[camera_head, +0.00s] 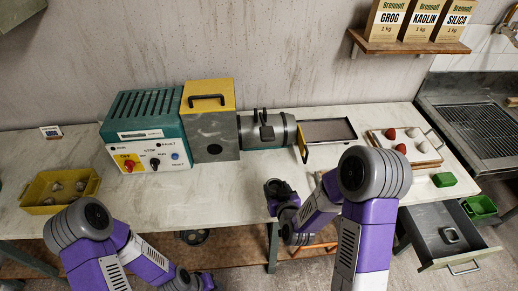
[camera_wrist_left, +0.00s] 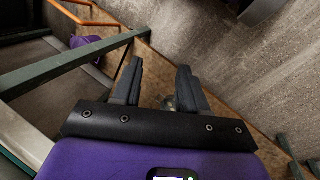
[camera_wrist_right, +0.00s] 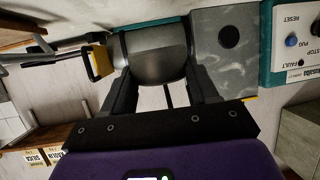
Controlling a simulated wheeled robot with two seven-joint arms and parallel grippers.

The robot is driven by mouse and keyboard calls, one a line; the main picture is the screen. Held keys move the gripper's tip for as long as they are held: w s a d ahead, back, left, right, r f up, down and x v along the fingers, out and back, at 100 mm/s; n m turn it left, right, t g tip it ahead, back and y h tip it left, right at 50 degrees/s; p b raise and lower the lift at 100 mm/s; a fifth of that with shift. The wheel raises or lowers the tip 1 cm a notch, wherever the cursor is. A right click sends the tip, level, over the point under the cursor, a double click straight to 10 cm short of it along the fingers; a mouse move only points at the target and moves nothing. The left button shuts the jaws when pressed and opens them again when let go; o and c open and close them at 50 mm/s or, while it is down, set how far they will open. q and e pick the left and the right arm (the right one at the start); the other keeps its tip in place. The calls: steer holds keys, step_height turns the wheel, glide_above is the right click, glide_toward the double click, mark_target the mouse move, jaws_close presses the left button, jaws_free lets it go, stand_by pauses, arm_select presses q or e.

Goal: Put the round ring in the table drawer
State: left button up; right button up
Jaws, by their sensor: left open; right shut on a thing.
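The table drawer (camera_head: 428,238) stands open at the lower right of the head view. A small grey ring-like piece (camera_head: 450,235) with a squarish outline lies inside it. My right gripper (camera_head: 279,189) is in front of the table's front edge, below the grey barrel of the machine. In the right wrist view its fingers (camera_wrist_right: 160,68) stand apart and the barrel shows behind them. I cannot pick out a round ring for certain. My left gripper (camera_wrist_left: 160,66) is open and empty, low in front of the table.
The green machine (camera_head: 145,130) with its barrel (camera_head: 270,132) stands mid-table. A yellow tray (camera_head: 58,190) is at the left. At the right are a board with several small lumps (camera_head: 425,160), green boxes (camera_head: 444,180) and a grated sink (camera_head: 480,125). My right forearm lies left of the drawer.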

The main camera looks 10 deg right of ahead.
arm_select(q)
steer(key=w+d+r+m+y, duration=0.1)
steer(key=w+d+r+m, duration=0.25)
steer(key=w+r, duration=0.5)
steer(key=w+d+r+m, duration=0.2)
steer(key=w+r+m, duration=0.2)
steer(key=w+r, duration=0.45)
steer(key=w+d+r+y, duration=0.2)
steer(key=d+r, duration=0.1)
steer(key=r, duration=0.8)
steer(key=w+d+r+y, duration=0.1)
steer(key=d+r, duration=0.2)
steer(key=r, duration=0.9)
steer(key=shift+n+g, duration=0.3)
steer(key=shift+n, duration=0.05)
steer(key=shift+w+f, duration=0.1)
steer(key=shift+f, duration=6.1)
arm_select(e)
steer(key=s+a+r+n+g+y, duration=0.1)
steer(key=s+a+r+n+y, duration=0.1)
steer(key=a, duration=0.4)
steer(key=s+a+r+n+g+y, duration=0.1)
steer(key=a+r+n+g+y, duration=0.1)
steer(key=a+r+n+y, duration=0.3)
steer(key=shift+s+a+n+y, duration=0.35)
steer(key=shift+a+n+y, duration=0.15)
steer(key=shift+a+y, duration=0.35)
